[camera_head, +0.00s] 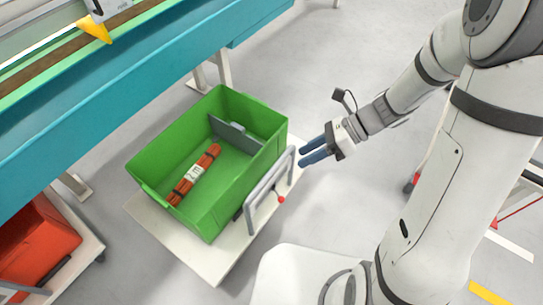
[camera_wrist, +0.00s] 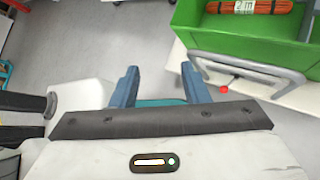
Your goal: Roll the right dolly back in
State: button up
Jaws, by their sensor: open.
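The right dolly (camera_head: 219,269) is a flat pale board carrying a green crate (camera_head: 215,224). It stands partly out from under the teal bench. A grey bar handle (camera_head: 268,190) with a small red knob stands along its right edge. In the wrist view the handle (camera_wrist: 246,66) lies at the upper right, with the crate (camera_wrist: 225,38) behind it. My gripper (camera_head: 302,157) is open and empty, its blue fingers near the far end of the handle. In the wrist view the fingers (camera_wrist: 159,82) are spread, left of the handle, with nothing between them.
An orange cable bundle (camera_head: 194,175) and a grey divider (camera_head: 233,133) lie inside the green crate. A teal bench (camera_head: 140,88) runs above at the left. Another dolly with a red crate (camera_head: 35,240) stands at lower left. Grey floor is free beyond the handle.

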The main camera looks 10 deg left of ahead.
jog(key=w+a+f+m+t+y+b, duration=0.1)
jog(key=w+a+f+m+y+b, duration=0.15)
jog(key=f+m, duration=0.4)
jog(key=w+a+f+m+y+b, duration=0.1)
jog(key=w+f+m+y+b, duration=0.2)
jog(key=f, duration=0.6)
jog(key=m+t+b, duration=0.3)
jog(key=m+b, duration=0.2)
jog(key=m, duration=0.3)
send_near(270, 172)
jog(key=a+f, duration=0.2)
jog(key=a, duration=0.2)
jog(key=shift+y, duration=0.25)
jog(key=a, duration=0.2)
jog(key=a+f+b, duration=0.1)
jog(key=a, duration=0.1)
jog(key=a+b, duration=0.1)
jog(key=a, duration=0.1)
jog(key=shift+w+f, duration=0.2)
jog(key=shift+f, duration=0.15)
jog(key=shift+a+b, duration=0.4)
jog(key=shift+a, duration=0.25)
jog(key=shift+c, duration=0.3)
grip_shut()
